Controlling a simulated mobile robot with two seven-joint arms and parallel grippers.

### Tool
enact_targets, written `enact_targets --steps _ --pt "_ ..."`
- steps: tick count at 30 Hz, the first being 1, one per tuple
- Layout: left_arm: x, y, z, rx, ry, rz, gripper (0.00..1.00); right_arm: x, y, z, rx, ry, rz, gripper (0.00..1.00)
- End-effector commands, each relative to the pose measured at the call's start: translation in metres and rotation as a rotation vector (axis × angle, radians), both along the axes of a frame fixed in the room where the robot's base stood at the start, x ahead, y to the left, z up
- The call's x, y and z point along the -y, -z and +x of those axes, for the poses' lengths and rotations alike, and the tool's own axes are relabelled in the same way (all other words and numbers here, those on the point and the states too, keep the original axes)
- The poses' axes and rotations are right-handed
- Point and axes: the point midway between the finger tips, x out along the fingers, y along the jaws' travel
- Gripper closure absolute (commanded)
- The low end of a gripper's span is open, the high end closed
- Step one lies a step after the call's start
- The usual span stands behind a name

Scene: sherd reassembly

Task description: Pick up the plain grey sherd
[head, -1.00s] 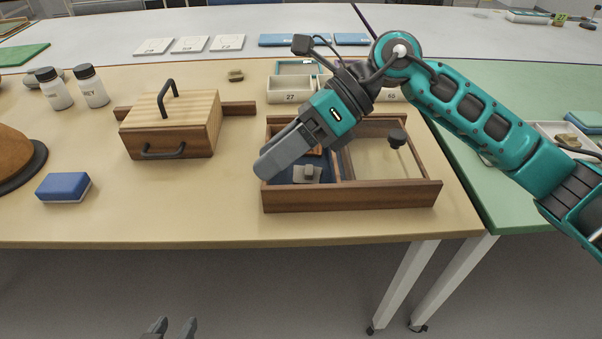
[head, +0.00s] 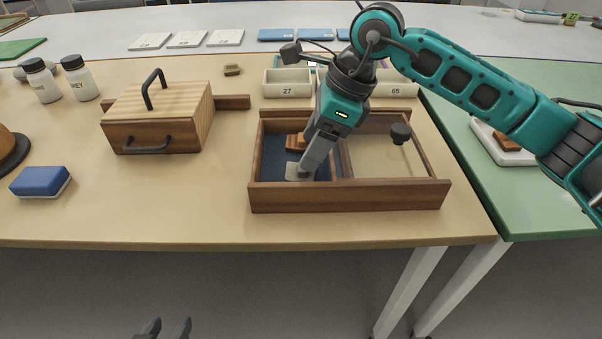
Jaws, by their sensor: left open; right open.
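The plain grey sherd (head: 292,172) lies on the blue lining in the left compartment of a wooden drawer-like tray (head: 345,197). My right gripper (head: 308,172) reaches down into that compartment, with its fingertips at the right side of the sherd and covering part of it. It is open; the gap between its fingers is hard to see from here, and I cannot tell whether they touch the sherd. My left gripper (head: 167,328) is open and empty at the bottom edge of the view, in front of the table.
An orange-brown sherd (head: 296,142) lies behind the grey one in the same compartment. The right compartment holds a dark knob (head: 400,134). A wooden box (head: 158,120) with handles stands left; white trays (head: 288,84) stand behind. A blue sponge (head: 40,182) lies front left.

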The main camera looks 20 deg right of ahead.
Motion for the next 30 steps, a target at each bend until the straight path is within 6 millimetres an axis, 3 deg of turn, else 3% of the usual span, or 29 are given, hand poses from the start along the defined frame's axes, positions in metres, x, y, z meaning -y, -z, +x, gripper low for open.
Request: enact_targets --steps 11,19,30 --pt "0.005 0.015 -0.002 -0.020 0.003 -0.010 0.53 -0.012 0.046 0.007 -0.003 -0.002 0.001 0.35" --pt "0.008 0.006 0.001 -0.003 0.005 -0.018 0.53 -0.014 0.049 0.008 -0.001 -0.002 0.001 0.35" --pt "0.007 0.008 0.001 -0.005 0.004 -0.015 0.53 -0.014 0.049 0.008 -0.001 0.000 0.001 0.70"
